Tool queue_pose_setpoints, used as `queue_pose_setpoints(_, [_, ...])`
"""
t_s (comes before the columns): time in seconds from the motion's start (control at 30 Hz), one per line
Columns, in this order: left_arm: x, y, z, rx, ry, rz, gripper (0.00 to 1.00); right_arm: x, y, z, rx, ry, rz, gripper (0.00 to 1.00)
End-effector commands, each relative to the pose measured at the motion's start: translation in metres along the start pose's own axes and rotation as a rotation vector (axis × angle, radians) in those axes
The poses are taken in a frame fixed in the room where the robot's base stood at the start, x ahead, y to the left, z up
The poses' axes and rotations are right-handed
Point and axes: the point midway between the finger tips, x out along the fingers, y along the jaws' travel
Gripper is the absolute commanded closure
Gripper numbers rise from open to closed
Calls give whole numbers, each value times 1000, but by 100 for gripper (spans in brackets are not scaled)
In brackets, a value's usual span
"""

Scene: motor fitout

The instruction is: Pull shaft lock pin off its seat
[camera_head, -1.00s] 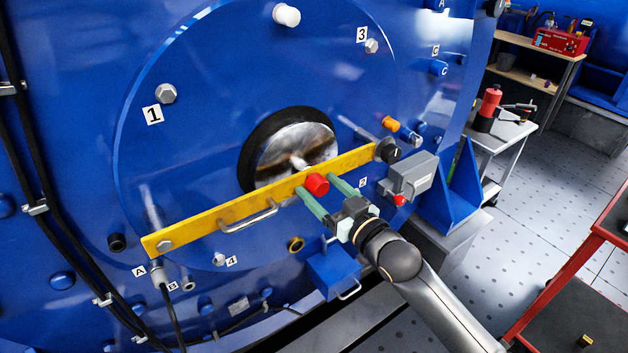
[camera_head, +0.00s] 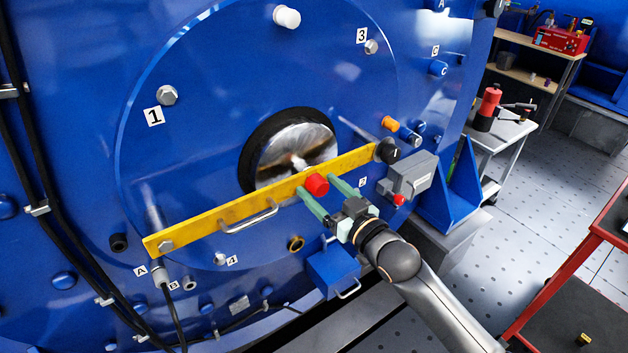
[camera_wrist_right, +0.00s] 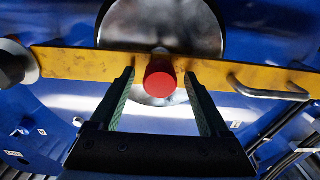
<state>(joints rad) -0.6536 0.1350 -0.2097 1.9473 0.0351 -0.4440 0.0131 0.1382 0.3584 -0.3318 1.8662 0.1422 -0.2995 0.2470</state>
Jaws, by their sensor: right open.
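The shaft lock pin shows as a red round knob (camera_head: 317,184) on the yellow bar (camera_head: 215,222), in front of the shaft end (camera_head: 298,146). My right gripper (camera_head: 324,190) is open, with its green-padded fingers one on each side of the knob. In the right wrist view the red knob (camera_wrist_right: 160,76) lies between the fingertips of the gripper (camera_wrist_right: 160,80), with a visible gap on both sides. The pin's shank behind the knob is mostly hidden. My left gripper is not in view.
The yellow bar carries a metal handle (camera_head: 250,219) left of the knob. A grey box (camera_head: 408,177) with a small red button is right of the gripper. A blue box (camera_head: 334,268) hangs below it. A white side table (camera_head: 503,133) stands at the right.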

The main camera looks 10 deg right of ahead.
Motion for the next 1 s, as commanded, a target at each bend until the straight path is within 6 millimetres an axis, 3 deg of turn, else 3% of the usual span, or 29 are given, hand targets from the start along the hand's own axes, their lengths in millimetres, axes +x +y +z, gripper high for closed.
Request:
queue_pose_setpoints(0.43, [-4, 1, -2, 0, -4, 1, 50, 0, 0, 0, 0, -1, 0, 20])
queue_pose_setpoints(1.0, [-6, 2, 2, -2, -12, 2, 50, 0, 0, 0, 0, 0, 0, 85])
